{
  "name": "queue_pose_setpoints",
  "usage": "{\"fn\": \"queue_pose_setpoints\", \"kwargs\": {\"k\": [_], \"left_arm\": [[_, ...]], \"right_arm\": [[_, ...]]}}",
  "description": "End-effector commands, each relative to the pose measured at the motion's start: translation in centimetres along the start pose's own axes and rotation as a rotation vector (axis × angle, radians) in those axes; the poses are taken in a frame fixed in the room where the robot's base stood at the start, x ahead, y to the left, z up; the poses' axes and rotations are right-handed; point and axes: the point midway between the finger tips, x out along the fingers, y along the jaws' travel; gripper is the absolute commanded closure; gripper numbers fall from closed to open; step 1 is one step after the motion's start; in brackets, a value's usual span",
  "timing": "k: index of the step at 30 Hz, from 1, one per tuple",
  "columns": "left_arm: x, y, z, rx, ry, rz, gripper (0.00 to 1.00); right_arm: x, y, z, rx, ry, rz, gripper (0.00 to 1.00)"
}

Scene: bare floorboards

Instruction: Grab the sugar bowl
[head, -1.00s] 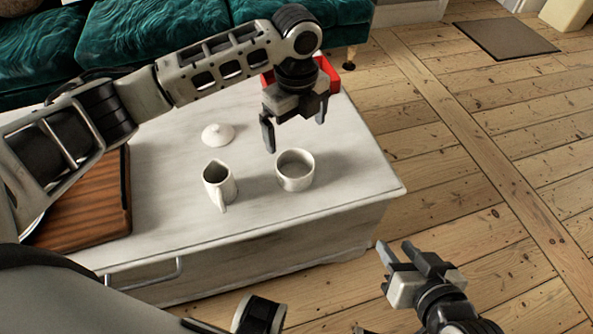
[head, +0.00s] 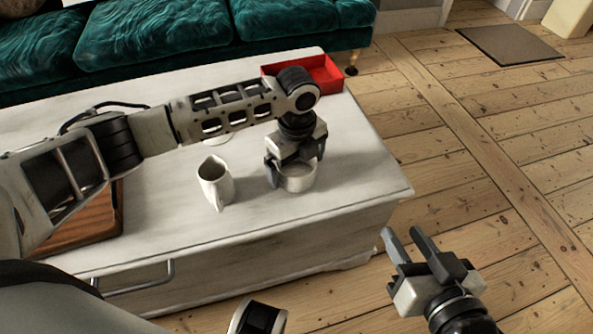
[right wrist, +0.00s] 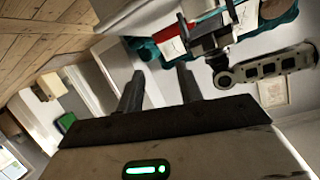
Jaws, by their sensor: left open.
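The sugar bowl (head: 298,183) is a small round white bowl without its lid, standing upright on the white table. My left gripper (head: 294,178) is open and comes down over it from above, one finger at its left side and the other at its far right side. The palm hides the bowl's back rim, and I cannot tell whether the fingers touch it. The white lid (head: 217,140) lies on the table, mostly hidden behind my left arm. My right gripper (head: 408,238) is open and empty, over the floor right of the table. Its two fingers show apart in the right wrist view (right wrist: 160,92).
A white pitcher (head: 215,184) stands just left of the bowl. A red tray (head: 325,72) is at the table's far right corner. A wooden board (head: 75,228) lies at the left. The tabletop right of the bowl is clear up to its edge.

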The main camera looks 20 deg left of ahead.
Motion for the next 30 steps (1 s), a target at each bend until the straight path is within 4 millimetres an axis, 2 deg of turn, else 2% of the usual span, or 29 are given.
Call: {"fn": "queue_pose_setpoints", "kwargs": {"k": [4, 9, 17, 22, 28, 30], "left_arm": [[-0.1, 0.0, 0.0, 0.0, 0.0, 0.0, 0.0], [-0.1, 0.0, 0.0, 0.0, 0.0, 0.0, 0.47], [-0.2, -0.1, 0.0, 0.0, 0.0, -0.001, 0.48], [-1.0, -0.1, 0.0, 0.0, 0.0, -0.002, 0.48], [-4.0, -0.1, 0.0, -0.001, 0.0, -0.004, 0.48], [-5.3, 0.7, -1.0, 0.004, 0.002, -0.003, 0.48]], "right_arm": [[-0.1, -0.1, 0.1, 0.001, -0.006, -0.001, 0.64], [-0.1, 0.0, 0.3, 0.002, -0.011, 0.001, 0.64], [-0.1, 0.1, 0.5, 0.002, -0.015, 0.006, 0.64], [-0.2, 0.1, 0.2, 0.002, -0.022, 0.008, 0.64], [-0.3, 0.5, 0.3, 0.002, -0.078, 0.026, 0.64], [0.0, 1.1, 0.8, 0.008, -0.117, 0.043, 0.64]]}}
